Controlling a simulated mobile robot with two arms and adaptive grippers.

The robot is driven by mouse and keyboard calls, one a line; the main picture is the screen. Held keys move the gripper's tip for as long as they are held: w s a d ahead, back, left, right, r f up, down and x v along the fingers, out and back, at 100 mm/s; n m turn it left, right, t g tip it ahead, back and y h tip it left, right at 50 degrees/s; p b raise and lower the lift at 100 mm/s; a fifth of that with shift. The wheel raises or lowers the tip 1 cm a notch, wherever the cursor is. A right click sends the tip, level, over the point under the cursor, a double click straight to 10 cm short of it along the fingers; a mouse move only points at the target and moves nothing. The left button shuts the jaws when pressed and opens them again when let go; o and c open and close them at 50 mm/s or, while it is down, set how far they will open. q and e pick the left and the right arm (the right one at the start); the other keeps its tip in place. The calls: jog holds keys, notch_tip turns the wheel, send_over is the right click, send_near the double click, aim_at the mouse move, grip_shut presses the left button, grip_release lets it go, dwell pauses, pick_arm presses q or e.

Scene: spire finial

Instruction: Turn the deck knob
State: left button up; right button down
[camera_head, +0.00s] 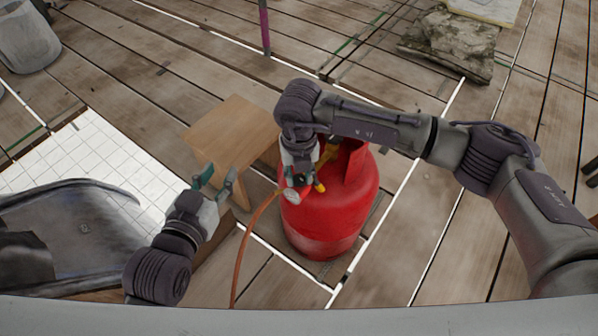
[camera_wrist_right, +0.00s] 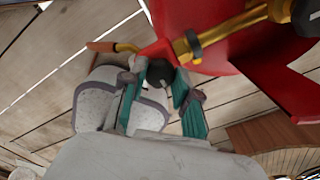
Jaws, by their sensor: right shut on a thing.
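A red gas cylinder (camera_head: 335,215) stands upright on the plank deck, with brass valve parts and an orange hose (camera_head: 247,240) at its top. My right gripper (camera_head: 302,182) reaches down to the fittings on its near left side. In the right wrist view, its teal fingers (camera_wrist_right: 160,86) are closed around a small dark knob (camera_wrist_right: 157,72), partly hidden between them. A brass valve (camera_wrist_right: 222,34) and the red cylinder collar (camera_wrist_right: 270,65) lie just beyond. My left gripper (camera_head: 217,181) is open and empty, left of the cylinder.
A wooden stool or small table (camera_head: 233,132) stands close behind and left of the cylinder. A dark tray-like seat (camera_head: 75,230) lies at the left by white tiles (camera_head: 95,150). A stone block (camera_head: 450,42) sits at the back right. Deck planks at the right are clear.

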aim_at(299, 178)
dwell(0.5)
jog(key=c, duration=0.8)
grip_release()
jog(key=shift+c, duration=0.2)
jog(key=shift+r, duration=0.1)
notch_tip(299, 178, up, 12)
